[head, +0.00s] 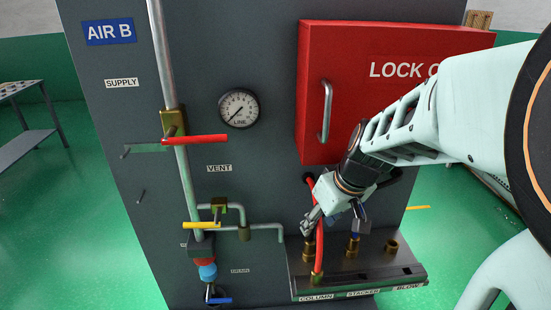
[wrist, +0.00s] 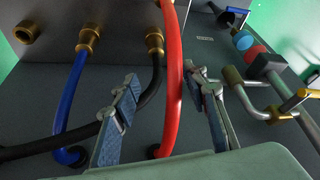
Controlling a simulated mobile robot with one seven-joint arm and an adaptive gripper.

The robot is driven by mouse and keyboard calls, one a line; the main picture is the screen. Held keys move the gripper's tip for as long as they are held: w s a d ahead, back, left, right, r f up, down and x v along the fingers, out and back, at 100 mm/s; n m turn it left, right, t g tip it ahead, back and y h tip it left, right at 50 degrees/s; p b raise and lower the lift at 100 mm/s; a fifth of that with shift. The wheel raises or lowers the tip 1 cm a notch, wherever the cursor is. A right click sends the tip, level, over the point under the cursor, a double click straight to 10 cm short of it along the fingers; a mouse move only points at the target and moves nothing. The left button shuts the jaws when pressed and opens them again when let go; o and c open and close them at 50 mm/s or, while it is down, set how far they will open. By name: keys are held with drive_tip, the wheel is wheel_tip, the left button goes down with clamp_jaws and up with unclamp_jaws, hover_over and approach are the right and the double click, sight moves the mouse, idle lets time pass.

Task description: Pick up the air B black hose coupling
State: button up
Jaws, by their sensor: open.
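The air B black hose coupling is a brass fitting (wrist: 154,40) at the top of the wrist view, on the end of a black hose (wrist: 150,95). In the head view a brass fitting (head: 308,247) stands at the left of the ledge, partly behind a red hose. My gripper (wrist: 165,90) is open. Its fingers lie either side of the red hose and part of the black hose, with the coupling beyond the fingertips. In the head view my gripper (head: 310,222) is above the left fitting. I cannot tell whether the fingers touch either hose.
The red hose (wrist: 174,75) passes between the fingers, close to the coupling. A blue hose with its brass coupling (wrist: 88,40) is beside it, then a bare brass fitting (wrist: 27,31). Pipes and a yellow-handled valve (head: 203,225) stand left of the ledge; a red lockout box (head: 345,50) is above.

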sight(312, 237)
drive_tip(key=b+x, duration=0.3)
drive_tip(key=x, duration=0.2)
drive_tip(key=shift+f, duration=0.3)
drive_tip(key=x, duration=0.1)
drive_tip(key=b+x, duration=0.1)
drive_tip(key=x, duration=0.1)
drive_tip(key=b+x, duration=0.1)
drive_tip(key=x, duration=0.1)
drive_tip(key=shift+d+f, duration=0.15)
drive_tip(key=shift+d, duration=0.15)
clamp_jaws()
